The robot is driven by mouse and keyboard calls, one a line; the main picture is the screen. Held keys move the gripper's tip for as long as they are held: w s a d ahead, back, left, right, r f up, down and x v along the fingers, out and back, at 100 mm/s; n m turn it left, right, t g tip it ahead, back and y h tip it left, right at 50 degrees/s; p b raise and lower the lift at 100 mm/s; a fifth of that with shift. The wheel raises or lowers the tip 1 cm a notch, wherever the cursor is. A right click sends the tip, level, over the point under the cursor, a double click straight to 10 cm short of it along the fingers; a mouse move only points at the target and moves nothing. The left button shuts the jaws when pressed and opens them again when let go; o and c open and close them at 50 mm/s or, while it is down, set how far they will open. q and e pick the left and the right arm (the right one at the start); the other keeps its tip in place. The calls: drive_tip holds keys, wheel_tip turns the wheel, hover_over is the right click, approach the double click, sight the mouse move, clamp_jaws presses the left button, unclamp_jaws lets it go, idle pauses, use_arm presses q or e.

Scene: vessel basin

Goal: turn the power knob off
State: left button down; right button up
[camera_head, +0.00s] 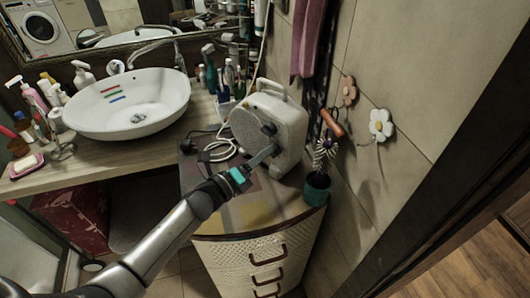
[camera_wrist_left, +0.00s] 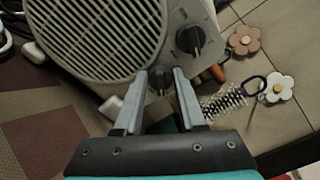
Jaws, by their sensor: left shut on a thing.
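A light beige fan heater (camera_head: 288,118) with a round grille stands on the cabinet top. In the left wrist view the heater's grille (camera_wrist_left: 95,35) fills the upper left. Its front carries two dark knobs: an upper one (camera_wrist_left: 188,40) and a lower one (camera_wrist_left: 161,79). I cannot read which is the power knob. My left gripper (camera_head: 269,152) reaches the heater's front from the left. In the wrist view its fingertips (camera_wrist_left: 160,76) are on either side of the lower knob, shut on it. The upper knob is clear of the fingers. My right gripper is not in view.
A white basin (camera_head: 128,105) stands on the wooden counter at left, with bottles and soap around it. A cable (camera_head: 222,146) lies beside the heater. A brush in a teal holder (camera_head: 317,187) stands close to its right. Flower hooks (camera_head: 380,124) are on the tiled wall.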

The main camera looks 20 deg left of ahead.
use_arm(q)
drive_tip(key=n, duration=0.7)
drive_tip(key=f+n+p, duration=0.1)
drive_tip(key=n, duration=0.7)
drive_tip(key=n+p, duration=0.1)
drive_tip(key=n, duration=0.6)
drive_tip(key=shift+s+d+f+n, duration=0.15)
drive_tip(key=shift+d+n, duration=0.1)
drive_tip(key=shift+n, duration=0.15)
drive_tip(key=c, duration=0.5)
unclamp_jaws()
drive_tip(key=v, duration=1.5)
